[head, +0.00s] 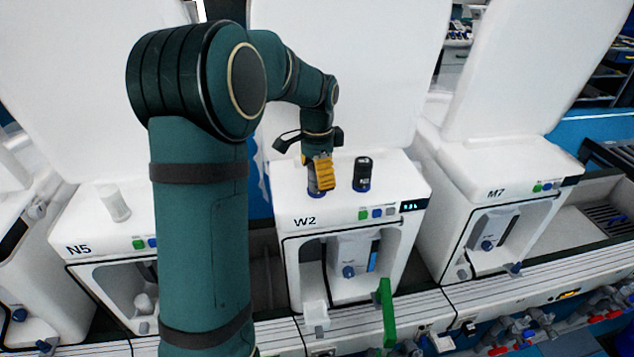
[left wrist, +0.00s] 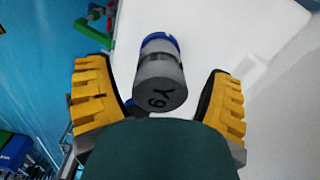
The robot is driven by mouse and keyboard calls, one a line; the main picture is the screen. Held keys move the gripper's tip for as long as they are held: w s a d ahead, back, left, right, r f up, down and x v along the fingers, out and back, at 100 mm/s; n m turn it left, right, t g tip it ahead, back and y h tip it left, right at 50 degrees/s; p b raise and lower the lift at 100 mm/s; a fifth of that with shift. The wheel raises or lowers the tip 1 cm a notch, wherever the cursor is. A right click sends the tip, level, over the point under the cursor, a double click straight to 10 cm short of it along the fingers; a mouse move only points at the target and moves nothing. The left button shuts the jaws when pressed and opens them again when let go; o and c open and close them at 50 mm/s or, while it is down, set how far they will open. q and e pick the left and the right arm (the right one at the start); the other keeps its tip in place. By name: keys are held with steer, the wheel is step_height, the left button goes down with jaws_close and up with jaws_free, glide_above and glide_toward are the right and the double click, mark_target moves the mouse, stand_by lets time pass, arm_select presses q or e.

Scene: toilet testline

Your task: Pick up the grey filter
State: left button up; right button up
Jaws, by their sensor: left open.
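In the head view my left gripper (head: 319,172) points down over the top of the W2 machine (head: 290,190). The filter there (head: 314,189) is mostly hidden behind the gripper, with only its lower part showing. My left gripper is open. My right gripper is not in view.
A black cylinder (head: 362,172) with a blue base stands just right of the gripper on W2. A pale cylinder (head: 114,203) stands on the N5 machine at left. The M7 machine (head: 500,165) is at right. A green upright part (head: 387,312) stands in front of W2.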

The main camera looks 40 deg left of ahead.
arm_select(q)
steer(key=shift+f, duration=0.15)
steer(key=c, duration=1.3)
steer(key=shift+c, duration=0.2)
